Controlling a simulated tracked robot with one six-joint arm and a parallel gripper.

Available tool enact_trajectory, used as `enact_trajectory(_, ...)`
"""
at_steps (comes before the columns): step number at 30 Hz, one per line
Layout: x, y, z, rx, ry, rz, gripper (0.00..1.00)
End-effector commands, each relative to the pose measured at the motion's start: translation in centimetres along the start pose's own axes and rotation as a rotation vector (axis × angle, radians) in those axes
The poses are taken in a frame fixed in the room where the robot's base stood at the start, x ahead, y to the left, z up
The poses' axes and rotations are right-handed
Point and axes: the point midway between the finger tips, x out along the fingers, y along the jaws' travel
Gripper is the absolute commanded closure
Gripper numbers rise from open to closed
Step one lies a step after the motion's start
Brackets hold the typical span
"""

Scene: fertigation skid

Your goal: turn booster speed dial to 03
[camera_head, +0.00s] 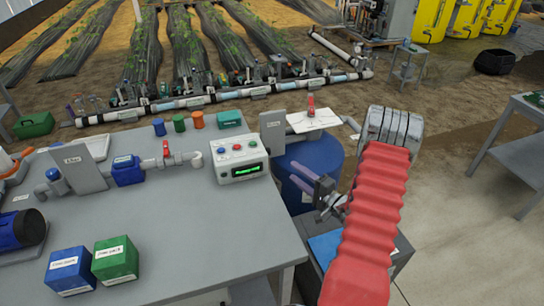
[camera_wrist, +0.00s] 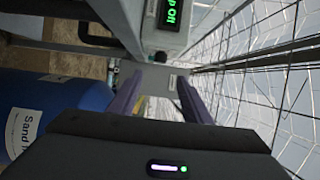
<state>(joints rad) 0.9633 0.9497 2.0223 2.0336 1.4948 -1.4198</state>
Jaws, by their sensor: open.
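A white control box (camera_head: 240,170) stands near the table's right edge, with red, blue and green controls on top and a green lit display on its front. The same display shows at the top of the wrist view (camera_wrist: 170,14), cut off by the frame edge. I cannot make out which control is the booster speed dial or its value. My gripper (camera_head: 299,177) is to the right of the box, beyond the table edge, open and apart from it. In the wrist view, its purple fingers (camera_wrist: 158,88) are spread with a grey labelled surface beyond them.
A grey upright panel (camera_head: 272,133) stands right behind the box. A blue barrel (camera_head: 318,152) is behind my gripper. A red-handled valve (camera_head: 166,152) on piping lies left of the box. Green (camera_head: 115,260) and blue (camera_head: 68,270) boxes sit at the table front.

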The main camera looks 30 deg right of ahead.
Motion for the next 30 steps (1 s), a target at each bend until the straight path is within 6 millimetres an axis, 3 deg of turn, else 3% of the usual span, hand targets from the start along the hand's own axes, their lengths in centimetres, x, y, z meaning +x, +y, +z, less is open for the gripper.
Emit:
enact_trajectory(8, 1.5, 0.0, 0.1, 0.0, -0.002, 0.0, 0.56)
enact_trajectory(30, 12.3, 0.0, 0.0, 0.0, -0.002, 0.001, 0.56)
